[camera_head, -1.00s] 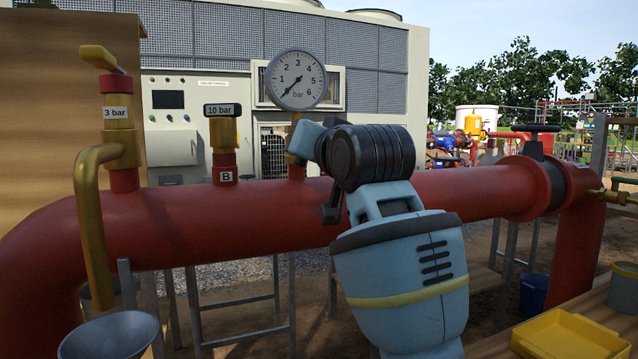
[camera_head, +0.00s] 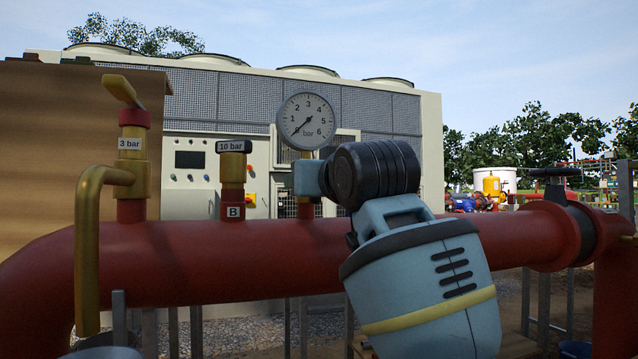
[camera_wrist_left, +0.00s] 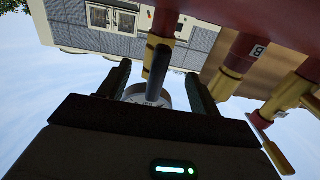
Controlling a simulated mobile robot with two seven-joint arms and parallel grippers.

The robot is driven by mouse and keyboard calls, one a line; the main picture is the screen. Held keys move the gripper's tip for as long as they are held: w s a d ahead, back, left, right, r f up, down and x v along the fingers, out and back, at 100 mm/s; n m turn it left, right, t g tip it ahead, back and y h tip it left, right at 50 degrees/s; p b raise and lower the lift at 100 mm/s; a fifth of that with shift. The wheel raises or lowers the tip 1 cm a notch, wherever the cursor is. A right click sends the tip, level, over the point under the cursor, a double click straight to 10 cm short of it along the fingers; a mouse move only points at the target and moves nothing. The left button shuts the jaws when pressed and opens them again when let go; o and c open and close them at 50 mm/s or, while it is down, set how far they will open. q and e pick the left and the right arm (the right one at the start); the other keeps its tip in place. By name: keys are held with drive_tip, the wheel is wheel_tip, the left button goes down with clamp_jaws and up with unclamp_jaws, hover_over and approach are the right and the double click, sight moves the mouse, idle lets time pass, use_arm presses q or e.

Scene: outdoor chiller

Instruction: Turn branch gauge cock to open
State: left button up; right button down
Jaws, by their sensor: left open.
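The branch gauge (camera_head: 305,120), a round white dial marked in bar, stands on a red stub (camera_head: 307,205) on the red pipe; its needle is near zero. In the left wrist view, which is upside down, my left gripper (camera_wrist_left: 157,72) is open. A dark bar, apparently the cock's handle (camera_wrist_left: 156,88), lies between its two fingers, with the gauge dial (camera_wrist_left: 136,94) partly visible behind it. A brass body (camera_wrist_left: 151,50) joins the stub there. Contact cannot be told. In the head view my forearm and wrist hide the cock and gripper. My right gripper is not seen.
The red pipe (camera_head: 215,262) runs across the front. Left of the gauge stand a 10 bar fitting on stub B (camera_head: 233,185) and a 3 bar valve with a bent brass spout (camera_head: 88,245). A valve with a dark handle (camera_head: 556,185) is at right. The chiller (camera_head: 430,150) stands behind.

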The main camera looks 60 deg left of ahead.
use_arm(q)
drive_tip(key=shift+w+d+r, duration=0.1)
drive_tip(key=shift+d, duration=0.25)
